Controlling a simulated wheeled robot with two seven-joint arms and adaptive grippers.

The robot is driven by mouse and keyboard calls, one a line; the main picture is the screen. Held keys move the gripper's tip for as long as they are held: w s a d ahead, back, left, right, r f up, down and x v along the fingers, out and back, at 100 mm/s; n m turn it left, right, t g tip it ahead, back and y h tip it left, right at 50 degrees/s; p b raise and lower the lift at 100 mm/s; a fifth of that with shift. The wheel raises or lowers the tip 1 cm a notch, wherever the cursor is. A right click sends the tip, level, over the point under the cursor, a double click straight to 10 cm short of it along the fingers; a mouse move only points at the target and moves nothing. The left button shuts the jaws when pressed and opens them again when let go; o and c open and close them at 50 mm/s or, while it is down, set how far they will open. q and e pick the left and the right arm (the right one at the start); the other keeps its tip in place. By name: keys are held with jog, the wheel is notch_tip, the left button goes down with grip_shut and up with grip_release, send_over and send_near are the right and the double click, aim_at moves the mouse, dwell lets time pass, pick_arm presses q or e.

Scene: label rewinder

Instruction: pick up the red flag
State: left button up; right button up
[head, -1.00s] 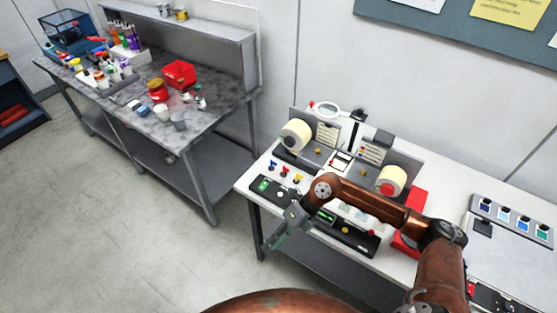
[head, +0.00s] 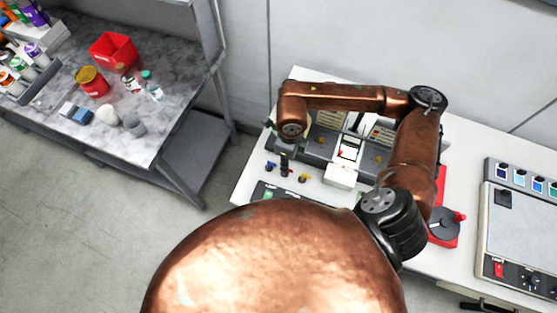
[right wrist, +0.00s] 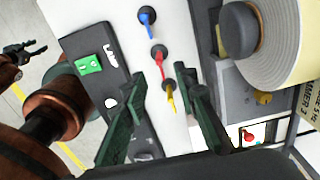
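Three small flags stand in a row on the white table. In the right wrist view the red flag (right wrist: 159,56) is in the middle, between the blue flag (right wrist: 147,17) and the yellow flag (right wrist: 169,95). My right gripper (right wrist: 161,82) is open and empty, its green fingers spread, pointing at the row; the yellow flag shows between the fingers and the red one just beyond the tips. In the head view the right gripper (head: 285,163) hangs over the row between the blue flag (head: 271,166) and yellow flag (head: 303,178); it hides most of the red flag. My left gripper (right wrist: 25,52) shows small in the right wrist view, fingers apart.
A dark control strip with a green switch (right wrist: 88,64) lies beside the flags. The rewinder with a label roll (right wrist: 275,40) stands on the other side. A grey bench (head: 170,125) with jars and a red bin (head: 113,52) is at left.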

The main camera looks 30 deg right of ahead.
jog(key=shift+s+f+p, duration=0.35)
jog(key=shift+s+f, duration=0.7)
jog(key=w+f, duration=0.2)
jog(key=f, duration=0.1)
jog(key=shift+w+f+p, duration=0.3)
jog(key=shift+w+f, duration=0.1)
jog(key=shift+f, duration=0.2)
jog(key=shift+s+d+f, duration=0.1)
jog(key=shift+s, duration=0.5)
jog(key=shift+w, duration=0.3)
jog(key=shift+c, duration=1.9)
jog(key=shift+s, duration=0.15)
grip_shut()
pick_arm(q)
jog(key=shift+s+a+r, duration=0.1)
jog(key=shift+s+r, duration=0.4)
jog(key=shift+r, duration=0.1)
